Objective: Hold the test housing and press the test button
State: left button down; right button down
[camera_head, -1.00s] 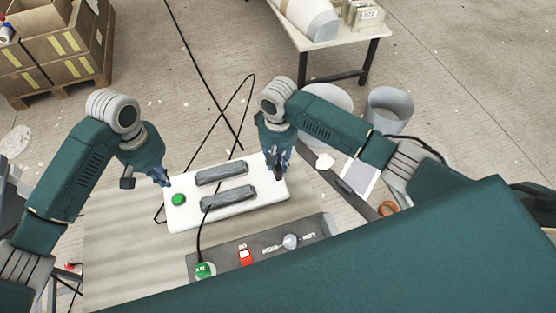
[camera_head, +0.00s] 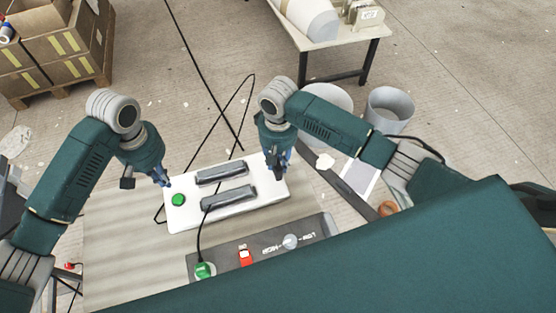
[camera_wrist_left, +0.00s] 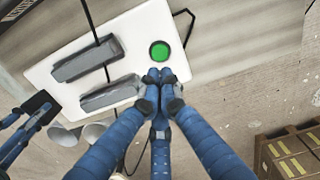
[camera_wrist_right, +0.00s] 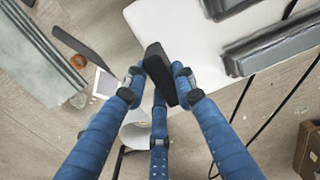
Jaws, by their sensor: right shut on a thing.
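The white test housing (camera_head: 235,212) lies flat on a striped surface, with two dark grey ribbed bars on top. A round green button (camera_head: 178,199) is near its left end; it also shows in the left wrist view (camera_wrist_left: 160,51). My left gripper (camera_head: 164,180) has its fingertips together just beside the green button; in its wrist view (camera_wrist_left: 161,76) they are over the housing edge. I cannot tell whether they touch the housing. My right gripper (camera_head: 277,166) is at the housing's right end. Its fingers (camera_wrist_right: 160,80) are shut on a dark block (camera_wrist_right: 158,72) at the housing's edge.
A dark panel (camera_head: 225,263) in front bears another green button (camera_head: 203,271), a red switch (camera_head: 245,256) and a round knob (camera_head: 290,241). Cartons (camera_head: 55,50), a side table (camera_head: 340,38) and a grey bin (camera_head: 390,110) stand further back.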

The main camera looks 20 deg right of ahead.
aim_at(177, 200)
pick_arm(q)
jog(key=f+t, duration=0.1)
jog(key=f+m+t, duration=0.1)
jog(key=f+m, duration=0.1)
jog(key=shift+w+a+f+t, duration=0.1)
jog(key=shift+a+f+t, duration=0.15)
jog(key=shift+f+t, duration=0.15)
pick_arm(e)
jog(key=shift+w, duration=0.1)
pick_arm(q)
jog(key=shift+a+f+m+t, duration=0.1)
jog(key=shift+f+m+t, duration=0.1)
jog(key=shift+m+t, duration=0.45)
jog(key=shift+r+m+t+h, duration=0.25)
jog(key=shift+m+t+h, duration=0.15)
jog(key=shift+m+t, duration=0.35)
jog(key=shift+s+d+f+m+t+h, duration=0.15)
jog(key=shift+f+m+t, duration=0.4)
jog(key=shift+f, duration=0.3)
jog(key=shift+s+f+m+t+h, duration=0.1)
jog(key=shift+s+f+m+t, duration=0.05)
jog(key=shift+f+m+t, duration=0.55)
jog(key=shift+s+d+f+m+t+h, duration=0.15)
jog(key=shift+f+m+t, duration=0.3)
jog(key=shift+f, duration=0.5)
